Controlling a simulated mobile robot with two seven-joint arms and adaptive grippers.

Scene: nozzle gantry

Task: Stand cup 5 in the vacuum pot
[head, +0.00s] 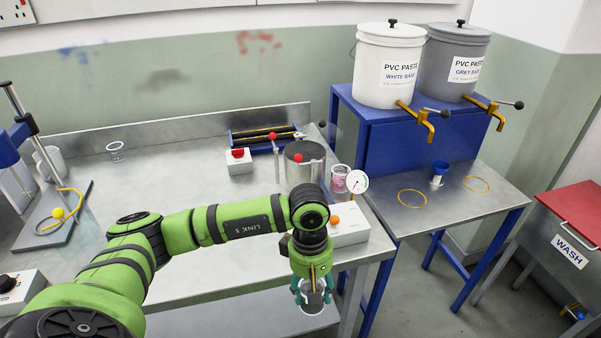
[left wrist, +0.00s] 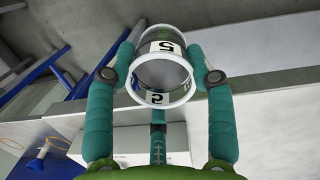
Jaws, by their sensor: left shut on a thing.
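Cup 5 (head: 313,301) is a clear cup with a white rim. My left gripper (head: 312,287) is shut around it in front of the bench's front edge. The left wrist view shows the cup (left wrist: 163,72) between the fingers (left wrist: 165,75), with a black 5 on a white label; its contents are unclear. My right gripper is in neither view.
A pink-filled cup (head: 340,177) and a round gauge (head: 357,181) stand right of the pot. A white box with an orange knob (head: 347,228) is near the bench corner. A red-button box (head: 239,161) is left of the pot. Another clear cup (head: 116,152) stands further left.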

